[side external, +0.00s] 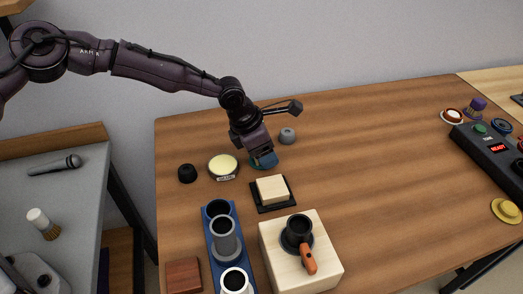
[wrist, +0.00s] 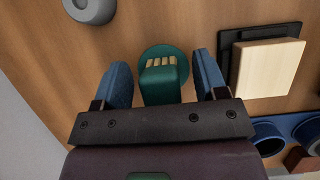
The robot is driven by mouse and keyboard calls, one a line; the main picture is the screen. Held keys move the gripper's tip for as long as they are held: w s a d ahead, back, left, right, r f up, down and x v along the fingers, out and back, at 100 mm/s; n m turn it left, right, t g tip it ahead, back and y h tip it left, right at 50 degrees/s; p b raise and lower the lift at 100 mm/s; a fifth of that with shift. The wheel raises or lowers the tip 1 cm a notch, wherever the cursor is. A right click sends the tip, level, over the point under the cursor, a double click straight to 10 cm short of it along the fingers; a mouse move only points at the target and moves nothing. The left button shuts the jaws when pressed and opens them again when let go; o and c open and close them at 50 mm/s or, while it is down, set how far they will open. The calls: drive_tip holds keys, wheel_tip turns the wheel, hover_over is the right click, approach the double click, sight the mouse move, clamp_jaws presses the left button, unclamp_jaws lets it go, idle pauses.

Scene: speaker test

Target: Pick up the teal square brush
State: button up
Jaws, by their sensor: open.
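The teal square brush (wrist: 160,84) shows in the wrist view, with a row of cream tufts at its upper end. It is on or over a round teal base (wrist: 163,52); I cannot tell whether they are one piece. My gripper (wrist: 161,66) is open, with one blue finger on each side of the brush and a visible gap on both sides. In the side external view my gripper (side external: 264,161) points down close to the table and mostly hides the brush.
A grey knob-like object (side external: 287,136) stands just behind my gripper. A pale block on a black tray (side external: 290,201) is in front, and a cream-topped round tin (side external: 223,166) is to the left. A blue rack (side external: 209,242) with cups stands nearer. The table's right middle is clear.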

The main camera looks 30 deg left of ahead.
drive_tip(key=shift+f, duration=0.15)
drive_tip(key=shift+c, duration=0.2)
drive_tip(key=c, duration=1)
drive_tip(key=shift+o, duration=0.2)
wheel_tip(320, 180, up, 10)
drive_tip(key=shift+r, duration=0.1)
